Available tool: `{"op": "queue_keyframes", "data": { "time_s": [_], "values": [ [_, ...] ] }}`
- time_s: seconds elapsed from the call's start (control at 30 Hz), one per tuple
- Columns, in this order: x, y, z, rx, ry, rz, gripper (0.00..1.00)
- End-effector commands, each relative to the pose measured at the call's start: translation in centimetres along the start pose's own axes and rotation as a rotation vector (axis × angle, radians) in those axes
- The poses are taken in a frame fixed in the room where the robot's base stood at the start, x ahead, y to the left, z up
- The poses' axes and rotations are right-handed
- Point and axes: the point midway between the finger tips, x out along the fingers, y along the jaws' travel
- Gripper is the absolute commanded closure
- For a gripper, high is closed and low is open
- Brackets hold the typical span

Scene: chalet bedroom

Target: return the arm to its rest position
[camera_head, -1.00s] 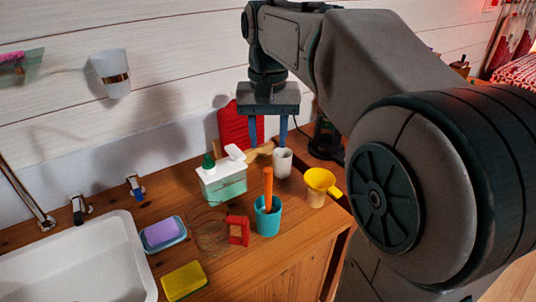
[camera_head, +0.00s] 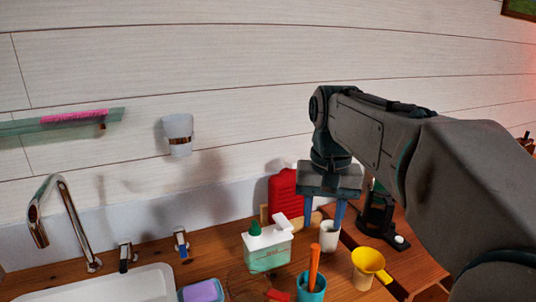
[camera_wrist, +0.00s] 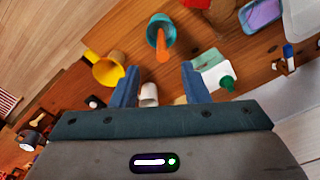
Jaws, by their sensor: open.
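My gripper (camera_head: 320,212) hangs from my arm at the right of the head view, pointing down above the back of the wooden counter. Its two blue fingers are apart. In the wrist view my gripper (camera_wrist: 160,85) shows nothing held between the fingers. In the head view a white cup (camera_head: 329,237) stands below and close to the fingers; I cannot tell whether they touch it. It also shows in the wrist view (camera_wrist: 148,94), near the left finger.
On the counter (camera_head: 205,258) stand a green-and-white box (camera_head: 268,246), a teal cup (camera_head: 312,288) with an orange stick, a yellow funnel (camera_head: 367,263) and a dark device (camera_head: 377,215). A red object (camera_head: 283,193) stands at the wall. A sink (camera_head: 110,288) lies left.

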Motion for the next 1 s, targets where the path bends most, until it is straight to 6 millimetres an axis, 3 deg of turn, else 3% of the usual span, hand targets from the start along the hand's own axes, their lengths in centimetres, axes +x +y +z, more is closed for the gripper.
{"op": "queue_keyframes", "data": {
  "time_s": [0.3,0.5,0.7,1.0],
  "values": [
    [6.9,1.6,6.9,-0.125,0.12,-0.02,0.59],
    [10.7,2.4,10.4,-0.186,0.179,-0.02,0.59],
    [12.3,2.7,11.7,-0.208,0.202,-0.018,0.59],
    [12.3,2.7,11.7,-0.209,0.202,-0.018,0.59]
  ]
}}
